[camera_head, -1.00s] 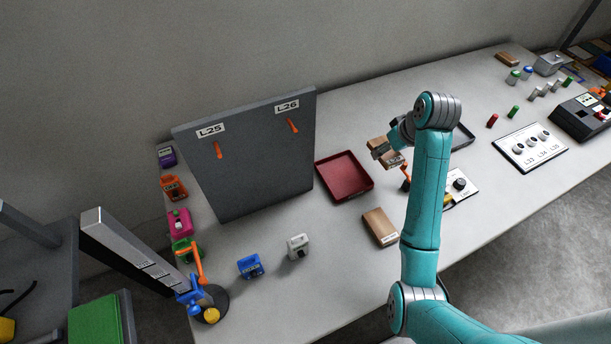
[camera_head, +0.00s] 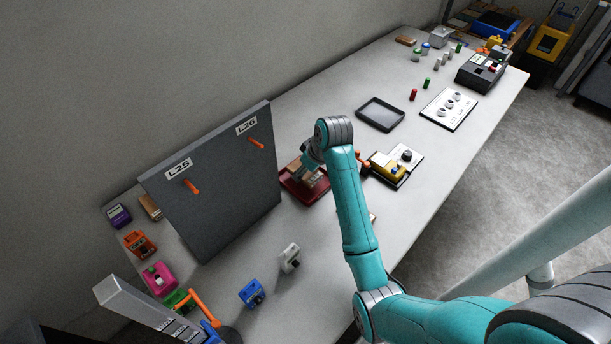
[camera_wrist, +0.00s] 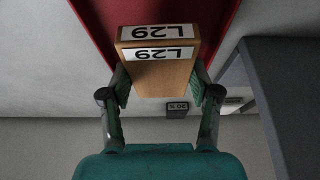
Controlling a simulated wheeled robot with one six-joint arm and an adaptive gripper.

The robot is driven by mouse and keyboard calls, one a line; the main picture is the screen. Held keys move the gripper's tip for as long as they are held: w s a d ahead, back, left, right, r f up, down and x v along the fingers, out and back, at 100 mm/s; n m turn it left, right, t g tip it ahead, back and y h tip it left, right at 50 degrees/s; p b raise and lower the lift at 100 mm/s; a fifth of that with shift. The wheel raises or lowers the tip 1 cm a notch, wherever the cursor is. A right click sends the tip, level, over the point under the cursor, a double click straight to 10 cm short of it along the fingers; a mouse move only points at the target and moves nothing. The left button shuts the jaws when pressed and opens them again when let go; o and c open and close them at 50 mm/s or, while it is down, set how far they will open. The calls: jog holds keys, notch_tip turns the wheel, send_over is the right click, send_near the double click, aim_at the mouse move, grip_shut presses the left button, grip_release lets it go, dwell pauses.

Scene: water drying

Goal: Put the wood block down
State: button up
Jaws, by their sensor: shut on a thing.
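The wood block (camera_wrist: 165,75) is light brown with white L29 labels. In the wrist view it sits between the two fingers of my gripper (camera_wrist: 160,90), which is shut on it. In the head view the block (camera_head: 296,170) is over the dark red tray (camera_head: 303,198), beside the grey board. My gripper (camera_head: 309,168) is partly hidden by my wrist there. The tray also shows behind the block in the wrist view (camera_wrist: 95,22). I cannot tell whether the block touches the tray floor.
The grey board (camera_head: 220,185) with orange hooks stands left of the tray. A yellow item and dial panel (camera_head: 390,166) lie to its right, and an empty dark tray (camera_head: 381,114) behind. White (camera_head: 289,258) and blue (camera_head: 252,293) items stand in front. Another wood piece is mostly hidden by my arm.

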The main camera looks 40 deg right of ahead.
aim_at(309, 173)
jog(key=shift+f, duration=1.45)
jog(key=shift+f, duration=0.15)
jog(key=o, duration=1.2)
